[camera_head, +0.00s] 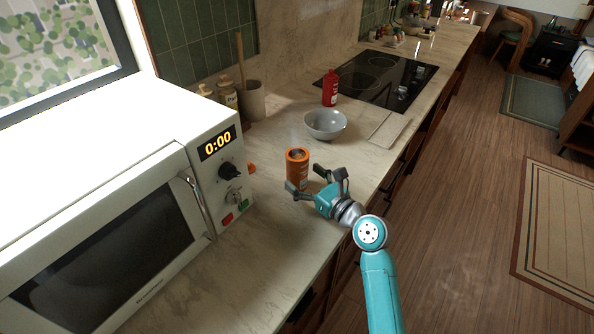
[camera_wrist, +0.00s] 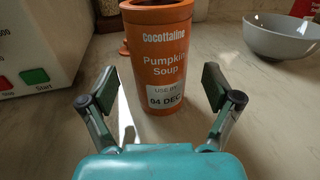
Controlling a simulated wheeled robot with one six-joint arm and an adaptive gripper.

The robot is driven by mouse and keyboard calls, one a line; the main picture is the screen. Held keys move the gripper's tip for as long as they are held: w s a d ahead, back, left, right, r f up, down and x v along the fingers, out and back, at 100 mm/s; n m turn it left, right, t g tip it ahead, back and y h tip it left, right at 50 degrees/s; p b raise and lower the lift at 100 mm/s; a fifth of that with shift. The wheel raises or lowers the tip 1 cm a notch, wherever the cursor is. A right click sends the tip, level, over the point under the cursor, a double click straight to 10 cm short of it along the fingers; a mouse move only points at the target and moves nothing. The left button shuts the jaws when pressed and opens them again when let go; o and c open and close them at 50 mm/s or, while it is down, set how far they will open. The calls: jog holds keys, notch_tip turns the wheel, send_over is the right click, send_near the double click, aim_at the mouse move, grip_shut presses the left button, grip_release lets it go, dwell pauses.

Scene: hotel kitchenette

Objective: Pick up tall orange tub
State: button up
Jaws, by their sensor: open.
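The tall orange tub (camera_head: 297,170) stands upright on the counter to the right of the microwave. In the wrist view the tub (camera_wrist: 160,55) carries a "Pumpkin Soup" label, and its top is cut off by the frame edge. My gripper (camera_head: 308,180) is close to the tub on its near right side. In the wrist view my gripper (camera_wrist: 163,88) is open, with one finger on each side and the tub standing just beyond, between their lines. The fingers do not appear to touch it.
A white microwave (camera_head: 130,170) stands at left. A grey bowl (camera_head: 325,125) sits behind the tub, with a red bottle (camera_head: 330,88) beyond it. A utensil crock (camera_head: 252,102) stands by the wall. The foreground counter (camera_head: 262,250) is clear.

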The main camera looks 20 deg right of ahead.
jog(key=shift+x, duration=1.25)
jog(key=c, duration=1.5)
